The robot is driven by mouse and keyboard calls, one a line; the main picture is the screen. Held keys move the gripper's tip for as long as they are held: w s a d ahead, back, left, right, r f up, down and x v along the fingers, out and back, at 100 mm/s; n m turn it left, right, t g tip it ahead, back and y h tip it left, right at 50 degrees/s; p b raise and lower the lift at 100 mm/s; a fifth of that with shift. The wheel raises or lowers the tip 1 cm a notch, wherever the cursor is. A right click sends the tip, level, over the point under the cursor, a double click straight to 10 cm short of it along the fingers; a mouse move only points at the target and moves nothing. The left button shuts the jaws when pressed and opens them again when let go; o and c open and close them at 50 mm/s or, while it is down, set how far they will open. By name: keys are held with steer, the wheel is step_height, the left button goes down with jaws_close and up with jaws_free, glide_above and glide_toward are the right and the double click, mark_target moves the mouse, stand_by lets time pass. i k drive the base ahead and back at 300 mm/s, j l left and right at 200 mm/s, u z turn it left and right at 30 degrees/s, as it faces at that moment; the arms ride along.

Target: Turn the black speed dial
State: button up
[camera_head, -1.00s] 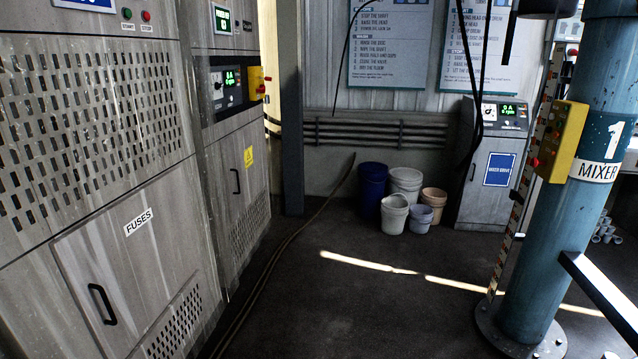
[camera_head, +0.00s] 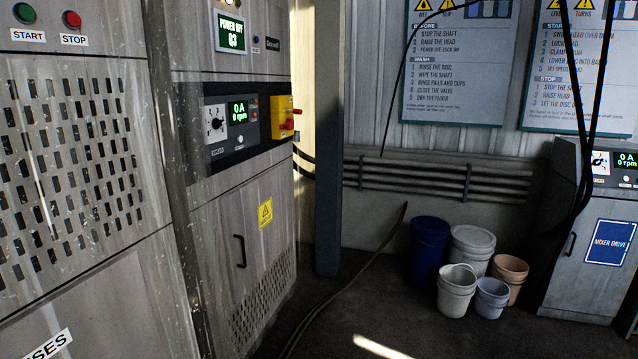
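A black dial (camera_head: 215,124) on a white face sits on the dark control panel of the grey cabinet (camera_head: 215,200) left of centre. A small label below it seems to read "SPEED". The green display (camera_head: 238,111) beside it reads 0 A, 0 rpm. A similar dial (camera_head: 600,161) shows on the mixer drive cabinet (camera_head: 580,240) at the right edge, partly behind hanging cables. Its display also reads 0 A, 0 rpm. My gripper is not in view.
A yellow box with a red handle (camera_head: 284,118) juts out right of the panel. Several buckets (camera_head: 455,288) stand by the back wall. A cable (camera_head: 340,290) runs along the floor. A dark post (camera_head: 328,190) stands behind the cabinet. Floor in front looks clear.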

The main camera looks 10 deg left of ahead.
mark_target(217, 122)
steer(key=i+l+u, duration=0.15)
steer(key=i+u, duration=0.3)
steer(key=i, duration=0.2)
steer(key=i+l+u, duration=0.4)
steer(key=i, duration=0.2)
steer(key=i+l+u, duration=0.45)
steer(key=i+l, duration=0.1)
steer(key=i, duration=0.05)
